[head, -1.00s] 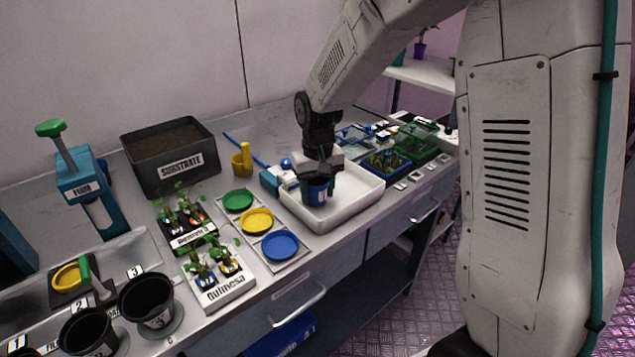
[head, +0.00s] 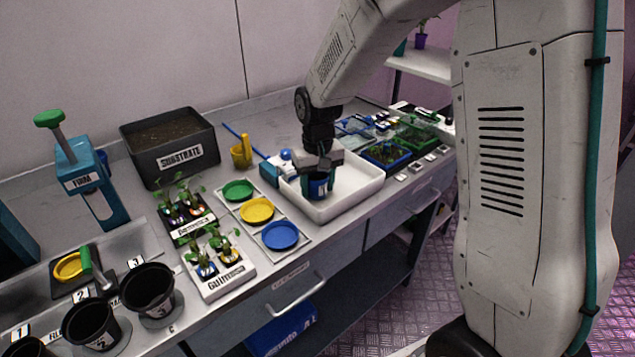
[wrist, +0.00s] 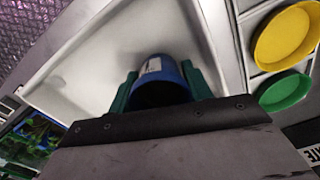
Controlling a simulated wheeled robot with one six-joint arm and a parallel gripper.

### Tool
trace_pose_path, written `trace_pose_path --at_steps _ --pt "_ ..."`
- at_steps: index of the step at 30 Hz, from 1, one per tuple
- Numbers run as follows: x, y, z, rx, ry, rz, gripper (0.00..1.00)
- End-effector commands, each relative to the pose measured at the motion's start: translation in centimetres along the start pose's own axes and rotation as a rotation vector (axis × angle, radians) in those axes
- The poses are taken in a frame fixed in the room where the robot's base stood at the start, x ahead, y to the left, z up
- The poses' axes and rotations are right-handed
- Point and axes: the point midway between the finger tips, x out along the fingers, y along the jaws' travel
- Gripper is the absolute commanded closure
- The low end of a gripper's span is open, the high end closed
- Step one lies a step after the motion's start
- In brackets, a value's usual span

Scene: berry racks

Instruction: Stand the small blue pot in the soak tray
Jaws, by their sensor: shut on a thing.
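The small blue pot (head: 318,186) carries a pale label and is held in my gripper (head: 319,178). In the wrist view the blue pot (wrist: 160,80) sits between the two green fingers of my gripper (wrist: 160,90), which are shut on its sides. The soak tray (head: 362,191) is a white, shallow, rectangular tray on the bench. The pot is over the left part of the tray, inside its rim as seen from the head. I cannot tell whether its base touches the tray floor. The tray floor (wrist: 95,55) in the wrist view looks bare around the pot.
Green, yellow and blue saucers (head: 281,235) lie left of the tray. Plant carriers (head: 222,275) and a substrate bin (head: 170,145) stand further left. A yellow pot-like can (head: 241,156) and a blue-capped bottle (head: 285,156) stand behind. Seedling trays (head: 386,154) lie to the right.

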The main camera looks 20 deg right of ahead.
Motion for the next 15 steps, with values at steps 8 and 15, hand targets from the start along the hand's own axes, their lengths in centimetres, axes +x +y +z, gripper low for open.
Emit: trace_pose_path --at_steps 8,15 --pt "0.26 0.0 0.01 0.0 -0.001 0.0 0.25" --pt "0.16 0.0 0.0 0.0 0.0 0.0 0.25"
